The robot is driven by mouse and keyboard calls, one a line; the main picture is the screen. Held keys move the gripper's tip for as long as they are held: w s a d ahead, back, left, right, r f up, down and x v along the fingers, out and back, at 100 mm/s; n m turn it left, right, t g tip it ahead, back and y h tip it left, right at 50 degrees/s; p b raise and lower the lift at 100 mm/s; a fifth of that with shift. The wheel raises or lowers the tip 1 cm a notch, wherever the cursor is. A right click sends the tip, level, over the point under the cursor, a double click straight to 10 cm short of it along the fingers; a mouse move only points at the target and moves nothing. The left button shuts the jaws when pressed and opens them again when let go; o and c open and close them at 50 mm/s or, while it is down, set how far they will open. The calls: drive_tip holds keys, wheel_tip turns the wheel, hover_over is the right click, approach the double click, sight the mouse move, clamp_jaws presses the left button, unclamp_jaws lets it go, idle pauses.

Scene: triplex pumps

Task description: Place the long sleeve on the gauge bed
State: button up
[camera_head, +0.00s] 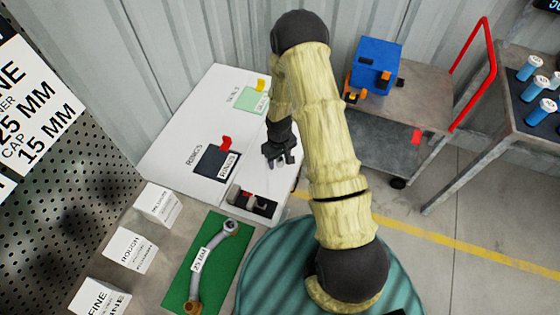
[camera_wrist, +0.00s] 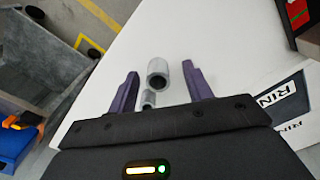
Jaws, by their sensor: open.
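Two grey metal sleeves lie on the white bench top (camera_wrist: 210,30) in the wrist view. A wider, hollow sleeve (camera_wrist: 158,73) is between my fingers, and a narrower sleeve (camera_wrist: 149,98) is close to my palm, partly hidden. I cannot tell for sure which is the long sleeve. My gripper (camera_wrist: 163,80) is open, with one dark finger on each side of the wider sleeve and clear gaps between. In the head view my gripper (camera_head: 281,160) hangs low over the bench's right part. A low fixture with black and red parts (camera_head: 252,203) at the bench's front may be the gauge bed.
A dark tray labelled RINGS (camera_head: 217,163) with a red part is left of my gripper. A pale green pad (camera_head: 256,101) is behind. A green mat (camera_head: 207,262) with a pipe and white boxes (camera_head: 130,250) stand in front. A trolley (camera_head: 400,105) is at right.

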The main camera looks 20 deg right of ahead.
sight(280, 159)
drive_tip(key=shift+d, duration=0.15)
clamp_jaws()
drive_tip(key=shift+w+r, duration=0.1)
wheel_tip(280, 159, up, 10)
drive_tip(key=b, duration=0.1)
idle(0.6)
idle(0.4)
